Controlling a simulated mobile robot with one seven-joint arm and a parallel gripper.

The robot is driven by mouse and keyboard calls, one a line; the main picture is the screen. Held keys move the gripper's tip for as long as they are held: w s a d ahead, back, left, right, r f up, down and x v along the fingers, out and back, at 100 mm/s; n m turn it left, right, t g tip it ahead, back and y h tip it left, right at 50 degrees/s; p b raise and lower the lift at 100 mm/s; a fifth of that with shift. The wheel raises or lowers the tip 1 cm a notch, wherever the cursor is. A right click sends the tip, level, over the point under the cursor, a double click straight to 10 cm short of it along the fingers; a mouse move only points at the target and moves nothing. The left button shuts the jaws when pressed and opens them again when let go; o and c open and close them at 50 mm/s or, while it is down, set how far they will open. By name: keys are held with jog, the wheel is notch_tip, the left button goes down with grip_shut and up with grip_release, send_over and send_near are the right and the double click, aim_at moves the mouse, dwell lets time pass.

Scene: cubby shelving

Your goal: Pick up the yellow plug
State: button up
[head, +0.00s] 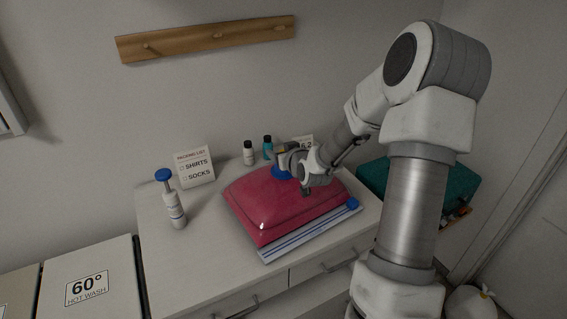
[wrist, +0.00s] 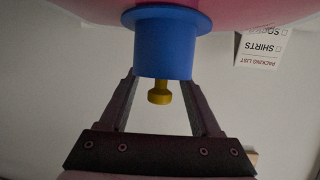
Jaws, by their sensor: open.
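The yellow plug (wrist: 159,92) is a small stepped knob at the end of a blue round valve (wrist: 165,45) on the pink bag (head: 270,215). In the wrist view my gripper (wrist: 162,78) is open, with one finger on each side of the plug and the lower part of the valve. The jaws are not closed on the plug. In the head view my gripper is over the back of the bag, close to the blue valve (head: 281,173). I cannot clearly make out the plug in the head view.
The bag lies on a white dresser top with a striped, blue-ended edge in front. A white pump (head: 174,210) with a blue handle and a packing list card (head: 195,167) stand left. Small bottles (head: 249,153) stand behind. A teal box (head: 450,180) is at right.

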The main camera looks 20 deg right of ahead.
jog(key=shift+w+f, duration=0.2)
jog(key=shift+w, duration=0.3)
grip_shut()
jog(key=shift+r, duration=0.15)
